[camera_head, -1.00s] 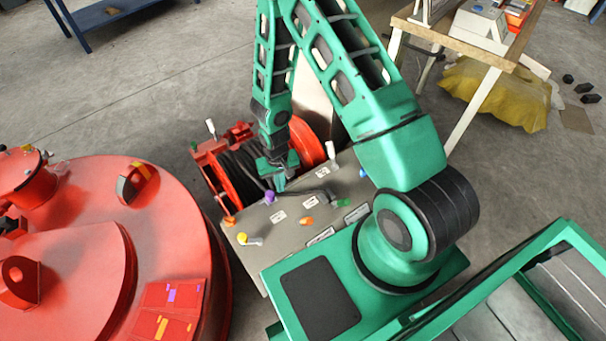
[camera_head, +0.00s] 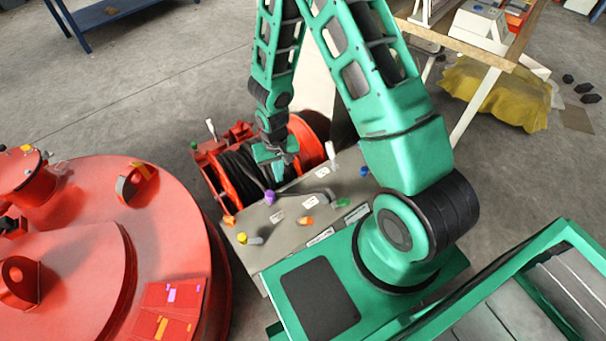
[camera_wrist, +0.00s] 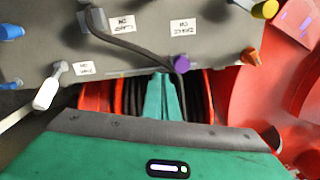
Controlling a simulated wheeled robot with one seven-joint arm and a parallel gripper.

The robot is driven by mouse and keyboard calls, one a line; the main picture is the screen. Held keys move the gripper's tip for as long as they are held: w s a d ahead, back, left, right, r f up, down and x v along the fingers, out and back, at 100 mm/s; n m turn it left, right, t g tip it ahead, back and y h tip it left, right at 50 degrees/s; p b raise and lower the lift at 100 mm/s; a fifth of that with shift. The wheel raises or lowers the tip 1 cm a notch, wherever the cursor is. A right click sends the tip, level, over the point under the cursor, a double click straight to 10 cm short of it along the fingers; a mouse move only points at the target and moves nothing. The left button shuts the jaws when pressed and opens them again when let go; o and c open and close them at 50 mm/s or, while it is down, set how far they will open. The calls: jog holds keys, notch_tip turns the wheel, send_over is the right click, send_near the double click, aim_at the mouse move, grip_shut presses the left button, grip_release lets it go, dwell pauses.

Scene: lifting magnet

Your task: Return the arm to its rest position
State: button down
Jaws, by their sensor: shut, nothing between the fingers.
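My green arm bends over the grey control panel (camera_head: 270,232). My gripper (camera_head: 280,176) hangs above the red cable reel (camera_head: 311,145), just behind the panel's far edge. In the wrist view my gripper (camera_wrist: 166,85) shows as two green fingers pressed together, with nothing between them. They point toward the panel's edge beside a purple knob (camera_wrist: 181,63), and I cannot tell the exact gap to it.
The panel carries a yellow knob (camera_head: 243,238), an orange knob (camera_head: 306,221), a green knob (camera_head: 342,201) and white-tipped levers. A large red round magnet (camera_head: 170,230) stands left. A wooden table (camera_head: 480,50) is at back right. Open floor (camera_head: 150,100) lies behind.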

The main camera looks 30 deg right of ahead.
dwell(0.5)
jog(key=s+d+r+m+h, duration=0.1)
jog(key=s+d+r, duration=0.1)
jog(key=d+r, duration=0.7)
jog(key=s+d+r+m, duration=0.1)
jog(key=s+d+r, duration=0.35)
jog(key=r, duration=0.85)
jog(key=s+d+r+m, duration=0.1)
jog(key=s+d+r, duration=0.1)
jog(key=s+r, duration=0.5)
jog(key=s+d+r+m+y, duration=0.1)
jog(key=s+d+r, duration=0.2)
jog(key=s+r, duration=0.4)
jog(key=s, duration=0.4)
jog(key=shift+s+d+r+m, duration=0.3)
jog(key=shift+s+r+m, duration=0.1)
jog(key=shift+w+f, duration=0.25)
jog(key=shift+w, duration=0.4)
